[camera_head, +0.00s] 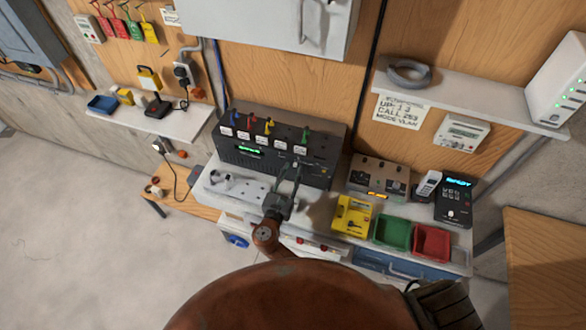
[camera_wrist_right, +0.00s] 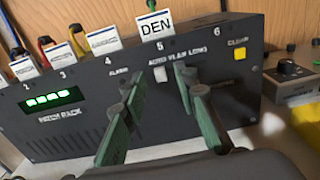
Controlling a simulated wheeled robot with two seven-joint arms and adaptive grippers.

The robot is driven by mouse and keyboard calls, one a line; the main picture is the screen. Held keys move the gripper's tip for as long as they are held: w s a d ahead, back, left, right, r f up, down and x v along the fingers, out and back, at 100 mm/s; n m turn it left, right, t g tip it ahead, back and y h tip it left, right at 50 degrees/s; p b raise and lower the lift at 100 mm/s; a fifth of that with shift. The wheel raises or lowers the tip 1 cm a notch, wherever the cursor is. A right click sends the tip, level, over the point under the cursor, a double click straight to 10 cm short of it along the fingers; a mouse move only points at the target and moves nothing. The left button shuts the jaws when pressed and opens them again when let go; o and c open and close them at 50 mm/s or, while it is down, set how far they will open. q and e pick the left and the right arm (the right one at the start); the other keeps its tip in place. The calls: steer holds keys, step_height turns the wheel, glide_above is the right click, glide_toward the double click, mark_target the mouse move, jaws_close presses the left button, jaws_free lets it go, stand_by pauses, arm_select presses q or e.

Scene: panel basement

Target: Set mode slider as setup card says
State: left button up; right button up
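The dark patch rack (camera_head: 280,150) stands at the back of the workbench, with a lit green display. In the right wrist view its front (camera_wrist_right: 45,130) carries a slot labelled AUTO, VLAN and LONG. A small pale slider knob (camera_wrist_right: 161,74) sits below AUTO, at the slot's left part. My right gripper (camera_head: 289,176) is in front of the rack. In the wrist view its two green-padded fingers (camera_wrist_right: 158,80) are spread, with the knob showing between them; contact cannot be told. The setup card (camera_head: 401,110) on the wall reads MODE VLAN at its bottom. My left gripper is not in view.
Right of the rack are a grey device (camera_head: 379,178), a yellow device (camera_head: 351,216), a green bin (camera_head: 391,233), a red bin (camera_head: 431,243) and a dark phone unit (camera_head: 455,202). A yellow button (camera_wrist_right: 239,54) marked CLEAR is at the rack's right end. Coloured plugs with tags stand along its top.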

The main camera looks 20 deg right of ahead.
steer(key=shift+w+d, duration=0.25)
steer(key=shift+w, duration=0.15)
steer(key=shift+c, duration=0.2)
jaws_close()
stand_by(0.3)
